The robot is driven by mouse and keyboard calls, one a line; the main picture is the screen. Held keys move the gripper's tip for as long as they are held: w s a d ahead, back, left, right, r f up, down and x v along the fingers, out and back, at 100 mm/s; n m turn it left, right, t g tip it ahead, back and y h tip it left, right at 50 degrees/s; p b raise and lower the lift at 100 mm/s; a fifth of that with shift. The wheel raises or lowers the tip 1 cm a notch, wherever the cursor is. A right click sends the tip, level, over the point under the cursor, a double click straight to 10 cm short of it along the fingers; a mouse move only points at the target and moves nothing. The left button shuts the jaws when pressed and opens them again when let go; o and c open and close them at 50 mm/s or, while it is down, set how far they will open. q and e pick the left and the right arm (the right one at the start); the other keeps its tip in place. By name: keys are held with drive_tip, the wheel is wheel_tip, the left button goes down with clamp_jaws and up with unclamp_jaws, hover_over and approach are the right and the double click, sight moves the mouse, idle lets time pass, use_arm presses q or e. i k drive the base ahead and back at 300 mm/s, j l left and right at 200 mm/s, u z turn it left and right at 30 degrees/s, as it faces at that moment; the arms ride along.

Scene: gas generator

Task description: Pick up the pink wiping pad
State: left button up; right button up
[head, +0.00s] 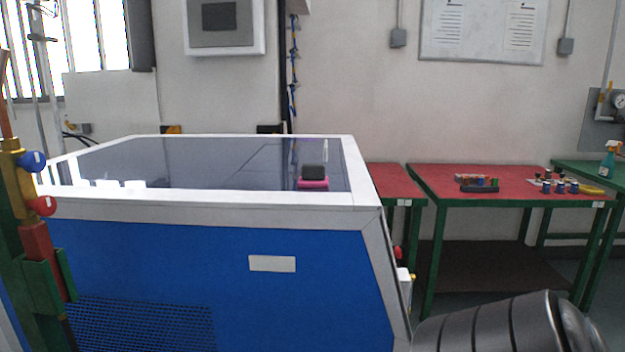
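The pink wiping pad (313,184) lies on the dark glossy top of the blue and white machine (220,165), near its front right corner. A dark block (313,172), perhaps the pad's handle, sits on the pink part. Neither of my gripper's fingers shows in the head view. A dark ribbed arm part of mine (490,325) shows at the bottom right, below and to the right of the pad and apart from it.
The machine's white raised rim (240,198) runs in front of the pad. Red-topped tables (450,175) with small items stand at the right. A green spray bottle (608,160) is at the far right. Pipework with valves (35,205) stands at the left.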

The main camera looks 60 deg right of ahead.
sight(312, 174)
drive_tip(key=k+l+z, duration=0.1)
drive_tip(key=k+z, duration=0.2)
drive_tip(key=k, duration=0.3)
drive_tip(key=i+l+z, duration=0.1)
drive_tip(key=z, duration=0.75)
drive_tip(key=i+z, duration=0.2)
drive_tip(key=z, duration=0.2)
drive_tip(key=i, duration=0.45)
